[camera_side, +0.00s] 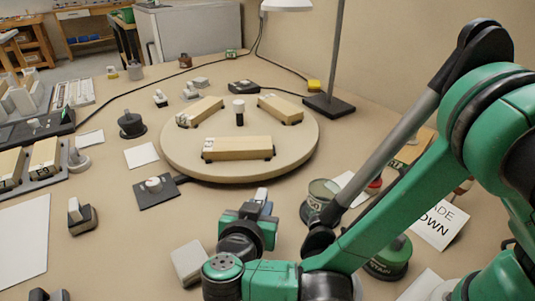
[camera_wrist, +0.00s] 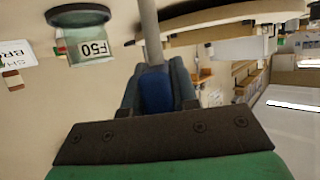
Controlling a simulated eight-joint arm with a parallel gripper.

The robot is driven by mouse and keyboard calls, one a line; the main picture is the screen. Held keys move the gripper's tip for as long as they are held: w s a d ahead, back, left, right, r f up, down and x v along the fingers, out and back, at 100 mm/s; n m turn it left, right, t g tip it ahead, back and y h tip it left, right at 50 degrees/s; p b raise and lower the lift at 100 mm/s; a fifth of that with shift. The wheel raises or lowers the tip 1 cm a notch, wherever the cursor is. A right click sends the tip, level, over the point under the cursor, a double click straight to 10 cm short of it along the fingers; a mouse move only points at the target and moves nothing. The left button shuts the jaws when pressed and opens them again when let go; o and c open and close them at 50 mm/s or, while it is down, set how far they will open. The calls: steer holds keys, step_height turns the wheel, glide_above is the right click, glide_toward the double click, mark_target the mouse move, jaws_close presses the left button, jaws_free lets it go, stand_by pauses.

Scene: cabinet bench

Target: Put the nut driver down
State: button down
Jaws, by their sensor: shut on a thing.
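My gripper (camera_side: 258,211) is low over the bench, in front of the round turntable (camera_side: 185,160). In the wrist view my gripper (camera_wrist: 157,88) is shut on the nut driver. The nut driver's blue handle (camera_wrist: 155,93) sits between the two fingers, and its grey shaft (camera_wrist: 149,30) points away from the gripper.
Several wooden blocks (camera_side: 237,148) lie on the turntable. A glass jar (camera_side: 322,192), also in the wrist view (camera_wrist: 88,48), and a green stain tin (camera_side: 390,255) stand right of the gripper. A light block (camera_side: 188,262) lies to its left. Bare bench (camera_side: 135,225) lies further left.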

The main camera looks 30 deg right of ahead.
steer(key=c, duration=0.7)
jaws_free()
steer(key=v, duration=0.7)
steer(key=shift+s+a+r, duration=0.1)
steer(key=shift+s+a, duration=0.1)
